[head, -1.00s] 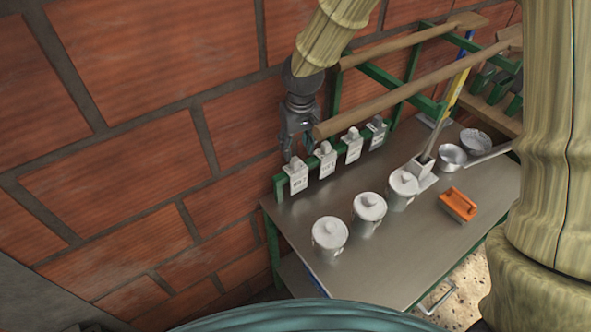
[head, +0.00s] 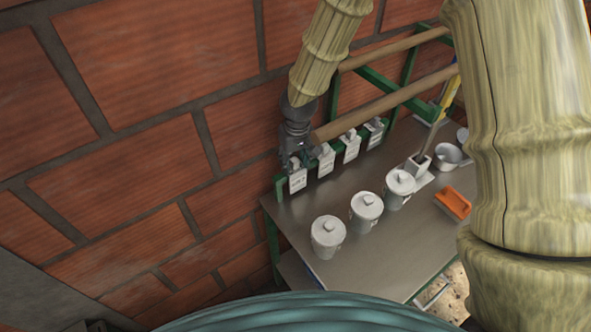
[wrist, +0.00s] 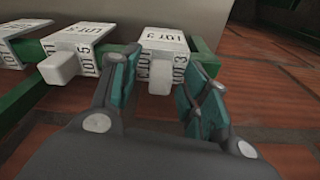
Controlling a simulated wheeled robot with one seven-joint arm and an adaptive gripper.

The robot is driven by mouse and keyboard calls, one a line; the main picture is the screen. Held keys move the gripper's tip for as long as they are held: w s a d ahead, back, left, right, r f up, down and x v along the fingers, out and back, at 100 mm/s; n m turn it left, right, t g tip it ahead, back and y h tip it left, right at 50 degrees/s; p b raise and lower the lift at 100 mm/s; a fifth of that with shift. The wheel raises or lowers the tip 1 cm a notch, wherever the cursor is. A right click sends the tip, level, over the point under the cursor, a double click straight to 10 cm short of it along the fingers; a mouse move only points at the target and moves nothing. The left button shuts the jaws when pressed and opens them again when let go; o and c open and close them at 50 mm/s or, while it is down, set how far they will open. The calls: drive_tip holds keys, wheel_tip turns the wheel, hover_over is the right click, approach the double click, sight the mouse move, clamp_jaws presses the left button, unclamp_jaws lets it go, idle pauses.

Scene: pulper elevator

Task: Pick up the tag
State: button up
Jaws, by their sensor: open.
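Several white tags hang in a row on a green rail at the back of the metal table. The leftmost tag (head: 298,181) in the head view is the end tag (wrist: 163,42) in the wrist view, marked "LOT 3". My gripper (head: 294,165) is just above and behind that tag. In the wrist view my open gripper (wrist: 158,85) has one teal-padded finger on each side of the tag's pale knob. Whether the pads touch it cannot be told. A neighbouring tag (wrist: 78,38), marked "LOT 5", hangs close to the left finger.
The brick wall (head: 140,120) stands close behind the rail. Lidded metal cans (head: 328,236) stand on the table (head: 300,215) in front of the tags. An orange block (head: 453,203) lies at right. Wooden bars (head: 390,101) run above the rail's right part.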

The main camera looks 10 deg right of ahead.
drive_tip(key=shift+f, duration=0.1)
clamp_jaws()
idle(0.4)
